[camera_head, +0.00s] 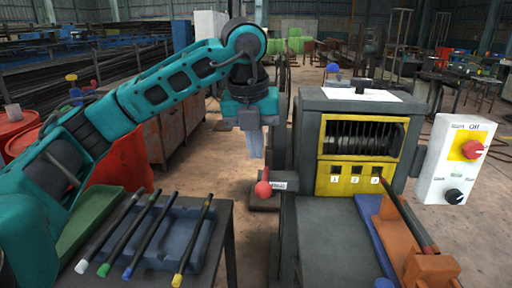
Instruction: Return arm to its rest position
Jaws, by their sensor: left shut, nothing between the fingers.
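My left arm (150,95) comes in from the left, teal and black, raised over the side table and bent down at the wrist. My left gripper (256,150) points down in the gap between the side table and the grey machine; it is shut and empty. A lever with a red knob (263,189) stands just below it, and the gripper appears apart from it. The capstan drum (360,136) sits behind a yellow-framed opening in the grey machine (310,103). My right gripper is not in view.
Several rods with coloured ends (145,235) lie across a blue tray (185,222) on the side table. A white control box (449,160) with a red switch stands right of the machine. An orange block (432,268) holds a rod at front right. Floor shows between table and machine.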

